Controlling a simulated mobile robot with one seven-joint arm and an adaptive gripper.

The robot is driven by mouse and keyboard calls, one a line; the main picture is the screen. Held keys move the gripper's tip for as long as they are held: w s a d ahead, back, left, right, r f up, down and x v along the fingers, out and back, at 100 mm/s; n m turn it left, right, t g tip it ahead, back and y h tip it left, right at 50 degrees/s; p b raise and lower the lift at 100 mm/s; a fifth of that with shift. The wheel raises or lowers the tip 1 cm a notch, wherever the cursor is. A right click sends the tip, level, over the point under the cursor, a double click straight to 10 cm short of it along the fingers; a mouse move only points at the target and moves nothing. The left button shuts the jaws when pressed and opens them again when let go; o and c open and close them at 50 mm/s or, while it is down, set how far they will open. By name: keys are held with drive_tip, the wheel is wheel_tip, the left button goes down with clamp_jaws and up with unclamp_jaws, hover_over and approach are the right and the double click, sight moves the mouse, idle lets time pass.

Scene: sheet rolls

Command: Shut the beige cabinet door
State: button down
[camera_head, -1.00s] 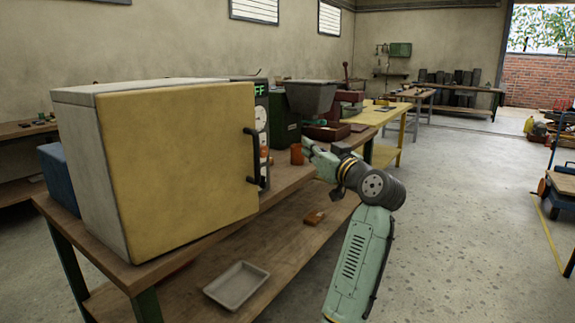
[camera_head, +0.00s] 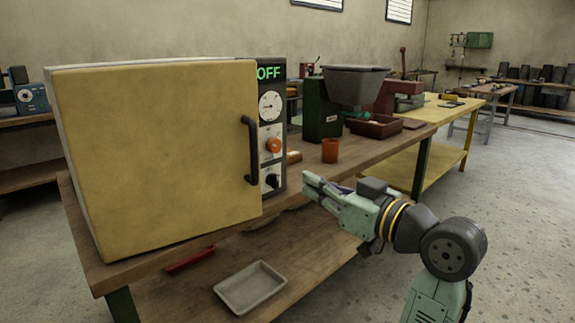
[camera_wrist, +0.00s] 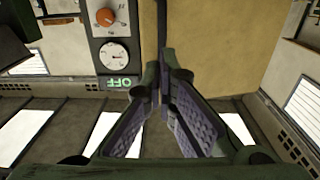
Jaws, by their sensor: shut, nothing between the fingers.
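The beige cabinet door (camera_head: 155,150) is a large yellow-beige panel on the left in the head view, with a dark vertical handle (camera_head: 250,150) near its right edge. Its right edge stands beside the control panel (camera_head: 271,135) reading OFF. I cannot tell whether a small gap remains behind that edge. My gripper (camera_head: 309,184) is shut and empty, to the right of and below the handle, apart from it in the picture. In the wrist view, which is upside down, the fingers (camera_wrist: 164,92) are in front of the door (camera_wrist: 215,45) and handle (camera_wrist: 161,35).
The cabinet stands on a wooden bench with a lower shelf holding a grey tray (camera_head: 250,287). An orange cup (camera_head: 330,150), a green machine with a grey hopper (camera_head: 354,86) and a dark red tray (camera_head: 374,126) stand to the right. Open floor lies at right.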

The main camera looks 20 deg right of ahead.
drive_tip(key=shift+a+f, duration=0.2)
drive_tip(key=p, duration=0.3)
approach(254, 156)
drive_tip(key=x, duration=0.2)
drive_tip(key=f+x, duration=0.1)
drive_tip(key=x, duration=0.3)
drive_tip(key=shift+w+f, duration=0.3)
drive_tip(key=shift+w, duration=0.1)
drive_tip(key=w+y, duration=0.1)
drive_tip(key=w, duration=0.2)
drive_tip(key=w+n+g+y, duration=0.1)
drive_tip(key=w, duration=0.3)
drive_tip(key=shift+w, duration=0.15)
drive_tip(key=shift+w+d+r, duration=0.1)
drive_tip(key=shift+w+r, duration=0.05)
drive_tip(key=shift+w, duration=0.1)
drive_tip(key=shift+s+n, duration=0.1)
drive_tip(key=shift+n, duration=0.2)
